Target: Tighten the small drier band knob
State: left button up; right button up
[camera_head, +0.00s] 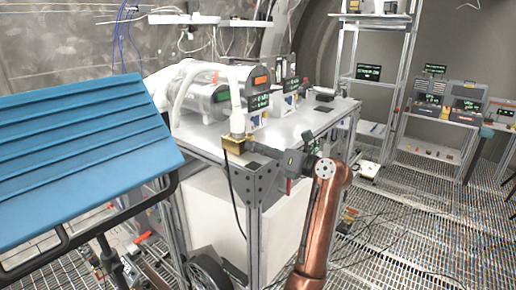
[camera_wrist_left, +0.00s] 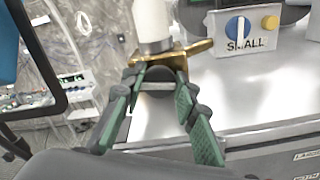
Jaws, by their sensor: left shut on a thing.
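The small drier band is a brass clamp (camera_head: 234,144) around the lower end of a white hose at the bench's near corner. It also shows in the left wrist view (camera_wrist_left: 193,50). Its knob (camera_wrist_left: 156,84) is dark and rounded, just below the brass plate and partly hidden by the fingers. My left gripper (camera_head: 252,147) reaches it from the right in the head view. In the wrist view its green-padded fingers (camera_wrist_left: 160,80) are on both sides of the knob, shut on it. A panel marked SMALL (camera_wrist_left: 246,36) has a blue dial and yellow button. My right gripper is not in view.
The steel bench (camera_head: 320,118) carries a metal cylinder (camera_head: 200,102) and white hoses (camera_head: 237,95) close to my gripper. A blue ribbed panel (camera_head: 80,150) fills the left. Shelving (camera_head: 376,80) stands behind. The grated floor (camera_head: 420,230) at right is mostly free, with some cables.

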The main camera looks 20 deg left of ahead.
pick_arm(q)
jog(key=shift+r, duration=0.15)
jog(key=o, duration=1.2)
jog(key=shift+c, duration=0.2)
jog(key=shift+d, duration=0.15)
jog(key=v, duration=1.2)
